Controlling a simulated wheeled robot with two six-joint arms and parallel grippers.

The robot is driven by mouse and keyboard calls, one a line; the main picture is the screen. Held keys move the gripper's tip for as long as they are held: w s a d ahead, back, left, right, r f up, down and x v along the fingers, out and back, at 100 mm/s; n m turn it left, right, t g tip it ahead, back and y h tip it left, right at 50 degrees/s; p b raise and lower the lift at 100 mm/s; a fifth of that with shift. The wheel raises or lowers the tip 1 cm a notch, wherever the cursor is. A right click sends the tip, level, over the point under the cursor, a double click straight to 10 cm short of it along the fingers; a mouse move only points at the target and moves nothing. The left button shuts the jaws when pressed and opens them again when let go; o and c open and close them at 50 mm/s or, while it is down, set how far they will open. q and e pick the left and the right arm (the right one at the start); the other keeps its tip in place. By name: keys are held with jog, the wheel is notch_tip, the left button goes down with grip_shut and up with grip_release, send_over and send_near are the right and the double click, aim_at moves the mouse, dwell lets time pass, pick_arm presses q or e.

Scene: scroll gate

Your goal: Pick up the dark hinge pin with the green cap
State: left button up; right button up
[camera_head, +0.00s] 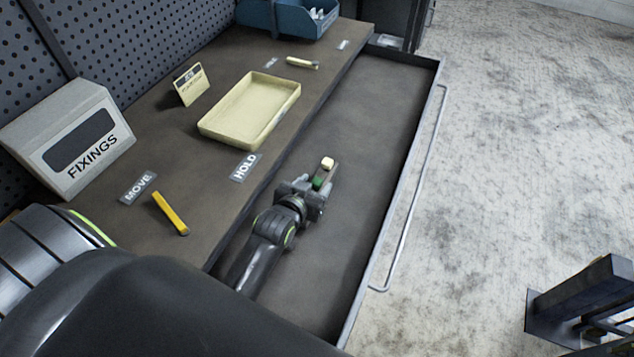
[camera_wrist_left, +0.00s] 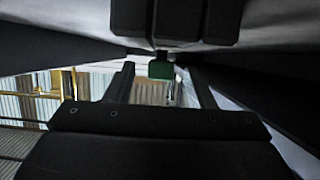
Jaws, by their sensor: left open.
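The green cap (camera_head: 318,183) of the hinge pin shows at the front of my left gripper (camera_head: 322,186), over the pulled-out drawer. The dark shank is mostly hidden in the head view. In the left wrist view the green cap (camera_wrist_left: 161,70) lies between the two fingers of my left gripper (camera_wrist_left: 163,84), with a gap on each side. A short dark piece shows just above the cap. The left gripper is open around the cap. A cream-coloured block (camera_head: 327,163) sits just beyond the green cap. My right gripper is not seen.
The bench holds a cream tray (camera_head: 207,128), a yellow bar (camera_head: 170,213), a small pale-handled piece (camera_head: 302,62), a FIXINGS box (camera_head: 50,125) and a blue bin (camera_head: 290,22). The drawer (camera_head: 385,120) is otherwise bare, with a rail handle (camera_head: 412,205). A dark frame (camera_head: 575,295) stands at lower right.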

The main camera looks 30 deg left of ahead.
pick_arm(q)
jog(key=shift+w+f, duration=0.1)
jog(key=shift+w, duration=0.15)
jog(key=shift+c, duration=0.3)
grip_shut()
